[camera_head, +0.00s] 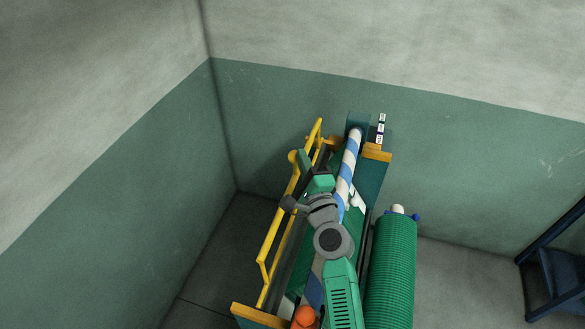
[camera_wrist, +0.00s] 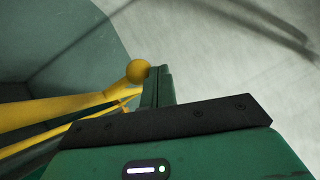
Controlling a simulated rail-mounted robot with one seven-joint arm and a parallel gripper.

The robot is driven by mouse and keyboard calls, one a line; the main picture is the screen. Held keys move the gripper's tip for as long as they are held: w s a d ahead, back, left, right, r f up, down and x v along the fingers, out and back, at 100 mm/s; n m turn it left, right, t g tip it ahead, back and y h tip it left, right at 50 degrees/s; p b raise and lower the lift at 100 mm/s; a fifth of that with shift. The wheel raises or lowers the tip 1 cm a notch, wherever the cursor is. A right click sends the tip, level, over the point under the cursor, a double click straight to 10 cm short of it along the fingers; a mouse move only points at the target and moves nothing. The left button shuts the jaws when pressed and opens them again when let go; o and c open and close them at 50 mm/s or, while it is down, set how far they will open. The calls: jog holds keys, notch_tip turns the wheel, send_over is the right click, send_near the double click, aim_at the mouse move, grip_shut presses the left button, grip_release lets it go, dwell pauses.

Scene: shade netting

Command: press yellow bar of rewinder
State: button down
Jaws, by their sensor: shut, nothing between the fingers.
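The rewinder (camera_head: 373,185) stands in the corner, with a blue-and-white striped roller (camera_head: 348,165) along its length. Its yellow bar (camera_head: 272,231) runs along the left side, and a yellow ball knob (camera_head: 293,157) shows near its far part. My gripper (camera_head: 303,157) is over the rewinder's left side, close to the knob. In the wrist view, my gripper's dark green fingers (camera_wrist: 158,76) are shut and empty, right beside the yellow ball (camera_wrist: 138,72). The yellow bar (camera_wrist: 55,110) extends left from there. I cannot tell whether the fingers touch it. My arm hides part of the rewinder's middle.
A roll of green netting (camera_head: 391,270) stands right of the rewinder. A dark blue frame (camera_head: 552,275) is at the far right. Green-and-grey walls (camera_head: 150,170) close in at the left and back. Bare floor (camera_head: 465,285) lies between the roll and the blue frame.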

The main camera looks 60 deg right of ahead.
jog(key=shift+w, duration=0.1)
dwell(0.5)
jog(key=s+a+r+p, duration=0.4)
jog(key=s+a, duration=0.1)
jog(key=s, duration=0.6)
jog(key=shift+a, duration=0.4)
jog(key=shift+r, duration=0.1)
